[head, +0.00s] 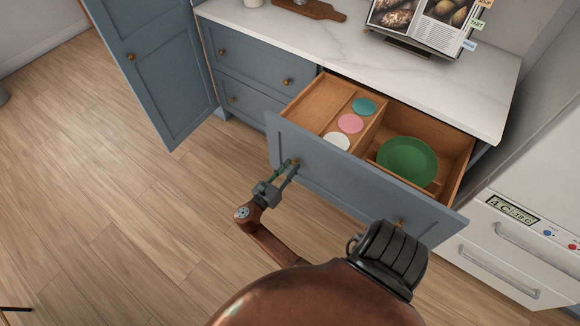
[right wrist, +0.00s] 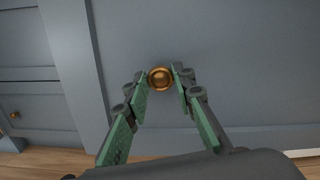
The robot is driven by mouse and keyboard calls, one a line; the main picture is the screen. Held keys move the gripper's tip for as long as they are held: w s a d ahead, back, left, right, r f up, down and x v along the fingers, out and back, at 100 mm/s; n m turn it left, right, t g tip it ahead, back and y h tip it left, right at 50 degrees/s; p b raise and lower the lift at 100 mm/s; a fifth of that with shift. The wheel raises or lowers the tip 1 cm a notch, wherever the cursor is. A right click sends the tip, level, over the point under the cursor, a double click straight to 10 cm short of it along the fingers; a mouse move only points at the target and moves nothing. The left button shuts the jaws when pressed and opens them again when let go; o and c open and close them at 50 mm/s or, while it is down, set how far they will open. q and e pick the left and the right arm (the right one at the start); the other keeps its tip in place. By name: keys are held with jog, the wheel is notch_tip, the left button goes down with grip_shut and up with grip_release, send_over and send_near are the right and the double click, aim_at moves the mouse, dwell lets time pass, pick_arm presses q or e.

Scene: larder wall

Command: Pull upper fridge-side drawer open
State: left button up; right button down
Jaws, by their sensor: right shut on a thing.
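The upper fridge-side drawer (head: 340,172) stands pulled out from the blue cabinet, with its wooden inside showing. My right gripper (head: 291,166) is at the left brass knob (head: 295,162) on its front and is shut on it. In the right wrist view the green-padded fingers of the right gripper (right wrist: 160,82) sit on both sides of the round knob (right wrist: 161,78). A second knob (head: 399,223) shows on the right part of the drawer front. My left gripper is not in view.
The drawer holds a green bowl (head: 407,160) and pink (head: 350,123), teal (head: 363,106) and white (head: 337,141) discs. A white fridge (head: 510,250) stands close on the right. A tall blue door (head: 158,65) stands open at left. Wooden floor (head: 130,210) is clear in front.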

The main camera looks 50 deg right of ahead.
jog(key=c, duration=1.6)
grip_release()
jog(key=shift+f, duration=0.1)
send_near(298, 144)
jog(key=d, duration=0.5)
jog(key=shift+w+d+f, duration=0.15)
jog(key=shift+w, duration=0.15)
